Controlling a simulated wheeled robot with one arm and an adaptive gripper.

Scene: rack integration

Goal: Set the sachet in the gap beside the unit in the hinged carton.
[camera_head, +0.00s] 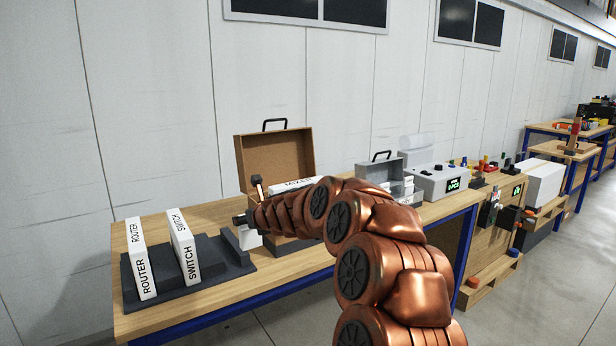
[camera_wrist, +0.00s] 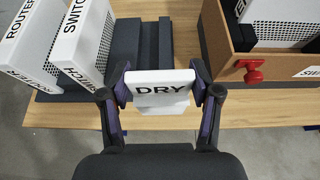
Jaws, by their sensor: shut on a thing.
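My gripper (camera_wrist: 160,92) is shut on a white sachet (camera_wrist: 158,80) marked DRY, with one finger at each side edge. In the wrist view the sachet is above the table, left of the hinged carton (camera_wrist: 222,62) and apart from it. In the head view the brown carton (camera_head: 262,165) stands open with its lid up, behind my arm. A white unit (camera_head: 293,184) shows at its top, and its perforated side is in the wrist view (camera_wrist: 285,32). My arm hides much of the carton in the head view. The gap beside the unit is not clearly visible.
A dark slotted rack (camera_head: 215,262) on the left of the wooden table (camera_head: 290,277) holds a white ROUTER (camera_head: 140,260) and SWITCH (camera_head: 184,247). A red knob (camera_wrist: 253,72) is on the carton's near side. A grey case (camera_head: 385,168) and a display device (camera_head: 440,180) stand right.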

